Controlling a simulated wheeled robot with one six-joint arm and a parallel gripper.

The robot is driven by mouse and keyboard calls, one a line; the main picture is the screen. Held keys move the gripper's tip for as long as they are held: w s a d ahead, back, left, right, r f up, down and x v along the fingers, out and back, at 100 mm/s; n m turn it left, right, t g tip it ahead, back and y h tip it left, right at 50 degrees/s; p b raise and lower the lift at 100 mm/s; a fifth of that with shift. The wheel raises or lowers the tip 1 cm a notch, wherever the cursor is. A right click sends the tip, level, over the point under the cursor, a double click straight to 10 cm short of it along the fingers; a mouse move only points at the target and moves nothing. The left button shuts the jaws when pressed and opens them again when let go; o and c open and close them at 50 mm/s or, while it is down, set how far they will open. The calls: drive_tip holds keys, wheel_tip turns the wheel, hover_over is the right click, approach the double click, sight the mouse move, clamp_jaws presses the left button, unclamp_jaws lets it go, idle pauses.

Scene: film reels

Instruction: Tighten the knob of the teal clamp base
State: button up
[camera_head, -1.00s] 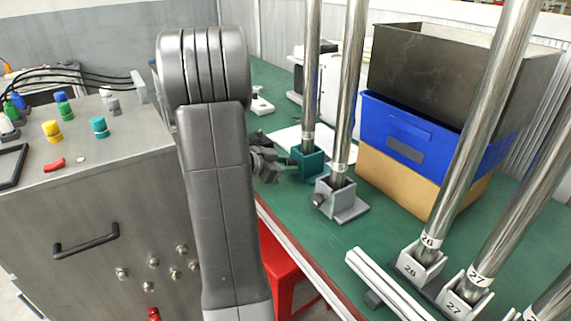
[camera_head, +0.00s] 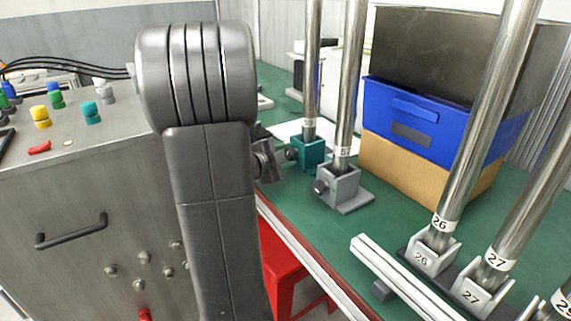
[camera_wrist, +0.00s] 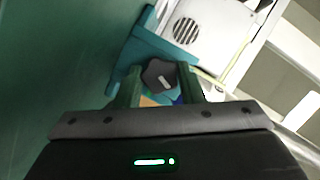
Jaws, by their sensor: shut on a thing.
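The teal clamp base (camera_head: 311,155) stands on the green bench and holds an upright metal pole (camera_head: 312,70). In the wrist view the teal base (camera_wrist: 157,50) lies just beyond my fingertips. Its dark lobed knob (camera_wrist: 160,76), with a pale mark on it, sits between the two fingers. My gripper (camera_wrist: 160,84) is shut on the knob. In the head view my gripper (camera_head: 284,157) reaches the base from the left, partly hidden behind my arm.
A grey clamp base (camera_head: 343,188) with its own pole stands close on the right. A blue bin (camera_head: 405,122) sits on a cardboard box (camera_head: 430,172) behind. Numbered poles stand at front right, near white rails (camera_head: 392,275). A metal cabinet (camera_head: 90,200) is at left.

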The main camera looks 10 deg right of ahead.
drive_tip(key=shift+m+b, duration=0.4)
drive_tip(key=shift+b, duration=0.1)
drive_tip(key=o, duration=1)
drive_tip(key=p+v, duration=0.3)
drive_tip(key=v, duration=1)
drive_tip(key=shift+s+a, duration=0.25)
drive_tip(key=shift+s, duration=0.15)
drive_tip(key=shift+f, duration=0.1)
